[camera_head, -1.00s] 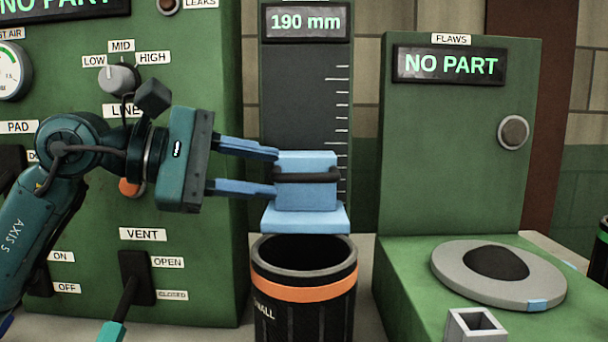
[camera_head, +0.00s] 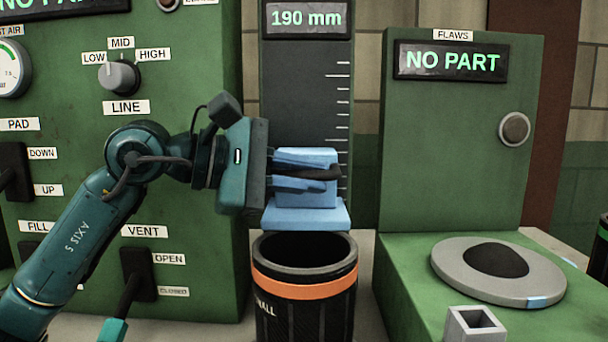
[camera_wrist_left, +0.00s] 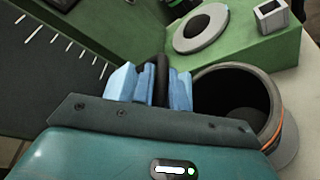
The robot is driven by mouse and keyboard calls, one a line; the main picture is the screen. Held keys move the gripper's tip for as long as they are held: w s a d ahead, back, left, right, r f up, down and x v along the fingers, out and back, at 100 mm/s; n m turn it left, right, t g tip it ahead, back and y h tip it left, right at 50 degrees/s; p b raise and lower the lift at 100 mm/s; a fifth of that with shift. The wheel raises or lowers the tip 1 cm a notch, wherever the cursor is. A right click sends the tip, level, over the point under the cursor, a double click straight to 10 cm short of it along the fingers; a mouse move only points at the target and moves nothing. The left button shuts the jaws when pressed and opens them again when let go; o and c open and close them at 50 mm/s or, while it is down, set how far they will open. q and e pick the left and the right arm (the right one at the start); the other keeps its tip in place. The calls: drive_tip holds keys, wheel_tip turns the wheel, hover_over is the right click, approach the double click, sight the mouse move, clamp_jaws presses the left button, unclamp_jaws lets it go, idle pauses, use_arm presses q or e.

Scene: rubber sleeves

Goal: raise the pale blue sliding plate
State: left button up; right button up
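The pale blue sliding plate (camera_head: 306,216) is a block with a ledge below it and a black bar handle (camera_head: 325,172) on its front. It sits low on the dark scale column (camera_head: 300,95), whose display reads 190 mm. My left gripper (camera_head: 308,178) has its two blue fingers closed above and below the handle. In the left wrist view the black handle (camera_wrist_left: 162,75) lies between the fingers, with the plate (camera_wrist_left: 121,80) beside them. Part of the plate is hidden behind the fingers. My right gripper is not in view.
A black tube with an orange band (camera_head: 303,288) stands open under the plate. At right is a green station with a grey disc (camera_head: 455,275) and a NO PART display. At left is a green panel with a knob (camera_head: 118,77) and levers. The column above the plate is clear.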

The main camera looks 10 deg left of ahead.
use_arm(q)
clamp_jaws()
